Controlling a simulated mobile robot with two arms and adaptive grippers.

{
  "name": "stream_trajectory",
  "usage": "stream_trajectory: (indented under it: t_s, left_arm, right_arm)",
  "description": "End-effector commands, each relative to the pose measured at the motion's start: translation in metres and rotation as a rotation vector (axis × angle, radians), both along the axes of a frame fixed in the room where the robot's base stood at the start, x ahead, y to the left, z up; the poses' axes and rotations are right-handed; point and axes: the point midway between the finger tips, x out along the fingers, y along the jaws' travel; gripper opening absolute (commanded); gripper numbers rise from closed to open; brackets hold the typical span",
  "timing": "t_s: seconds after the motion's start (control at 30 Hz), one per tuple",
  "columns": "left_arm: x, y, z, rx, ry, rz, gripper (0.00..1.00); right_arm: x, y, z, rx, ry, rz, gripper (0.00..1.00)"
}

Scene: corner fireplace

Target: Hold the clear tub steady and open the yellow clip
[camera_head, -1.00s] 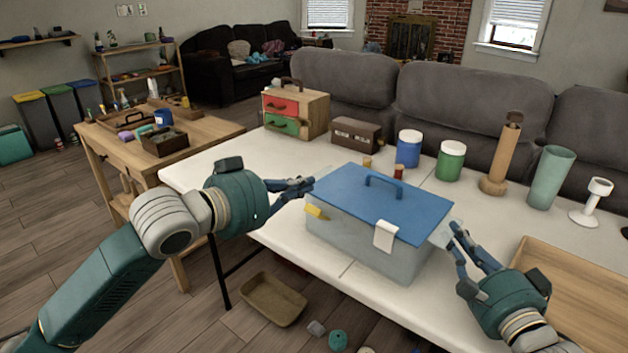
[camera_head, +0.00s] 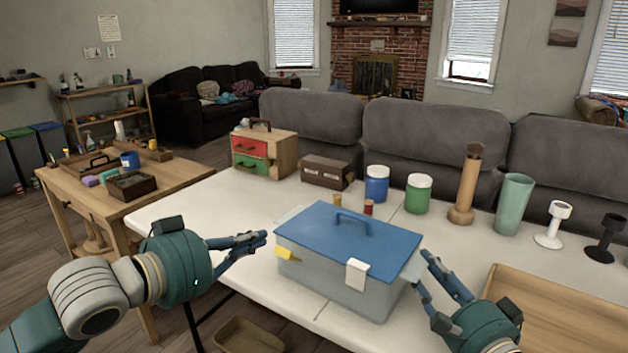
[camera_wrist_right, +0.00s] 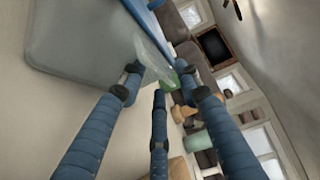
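The clear tub (camera_head: 345,292) stands on the white table under a blue lid (camera_head: 350,238) with a handle. It also shows in the right wrist view (camera_wrist_right: 75,40). The yellow clip (camera_head: 287,254) sits at the lid's left edge and sticks out. A white clip (camera_head: 356,273) hangs over the front edge. My left gripper (camera_head: 264,238) is left of the tub, apart from the yellow clip, its fingertips near each other; its opening is unclear. My right gripper (camera_head: 424,268) is at the tub's right end, fingers spread, with the clear end tab (camera_wrist_right: 152,55) between them.
A wooden tray (camera_head: 545,310) lies right of my right gripper. Behind the tub are small spools (camera_head: 368,207), a blue jar (camera_head: 377,184), a green jar (camera_head: 418,194) and a wooden cylinder (camera_head: 467,187). A drawer box (camera_head: 265,150) stands back left. The table left of the tub is clear.

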Motion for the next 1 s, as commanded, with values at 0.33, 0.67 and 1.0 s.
stream_trajectory:
  t_s: [0.33,0.67,1.0]
  left_arm:
    - [0.000,0.000,0.000,0.000,0.000,0.000,0.00]
    - [0.000,0.000,0.000,0.000,0.000,0.000,0.00]
    - [0.000,0.000,0.000,0.000,0.000,0.000,0.00]
  right_arm:
    - [0.000,0.000,0.001,0.001,-0.002,0.001,0.33]
    - [0.000,0.000,0.001,0.001,-0.002,0.001,0.55]
    - [-0.018,-0.006,0.000,0.001,0.000,0.001,0.55]
